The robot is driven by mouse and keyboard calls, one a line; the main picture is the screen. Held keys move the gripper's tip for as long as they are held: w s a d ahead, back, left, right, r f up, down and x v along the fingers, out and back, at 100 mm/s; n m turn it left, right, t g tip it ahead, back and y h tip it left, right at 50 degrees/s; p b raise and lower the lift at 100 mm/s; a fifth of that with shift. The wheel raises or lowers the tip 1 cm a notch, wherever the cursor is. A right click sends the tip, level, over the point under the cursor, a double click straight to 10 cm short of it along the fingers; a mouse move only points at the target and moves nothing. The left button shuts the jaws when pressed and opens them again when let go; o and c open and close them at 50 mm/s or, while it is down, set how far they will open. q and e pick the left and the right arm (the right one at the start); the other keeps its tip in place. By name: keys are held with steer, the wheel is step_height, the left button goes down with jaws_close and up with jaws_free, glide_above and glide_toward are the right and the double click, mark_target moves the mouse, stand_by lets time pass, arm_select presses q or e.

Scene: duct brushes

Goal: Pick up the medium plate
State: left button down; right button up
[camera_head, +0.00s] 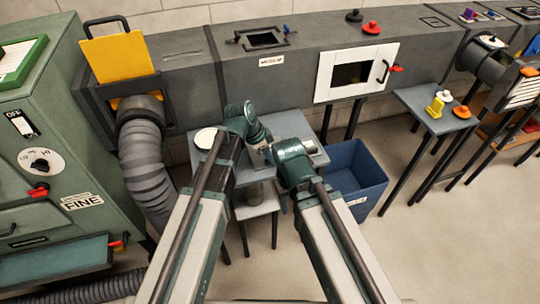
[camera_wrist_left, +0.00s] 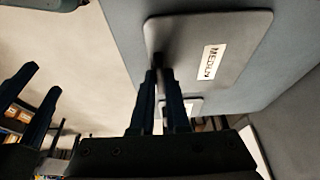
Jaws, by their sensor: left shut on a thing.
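The medium plate (camera_wrist_left: 225,45) is a flat grey plate with rounded corners and a white label reading MEDIUM, in the left wrist view. My left gripper (camera_wrist_left: 160,75) is shut on the plate near its edge. Behind the plate is the blue-grey top of the small table (camera_head: 290,124); I cannot tell whether the plate touches it.
A white round disc (camera_head: 206,138) is at the table's left end. A blue bin (camera_head: 355,180) stands right of the table. The grey duct (camera_head: 215,85) runs behind, with a white hatch (camera_head: 335,85). A side table (camera_head: 420,103) holds yellow and orange pieces.

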step_height(320, 180, up, 10)
steer(key=p, duration=1)
steer(key=shift+r, duration=0.15)
step_height(320, 180, up, 4)
steer(key=p, duration=0.3)
steer(key=shift+p, duration=0.4)
steer(key=shift+f, duration=0.2)
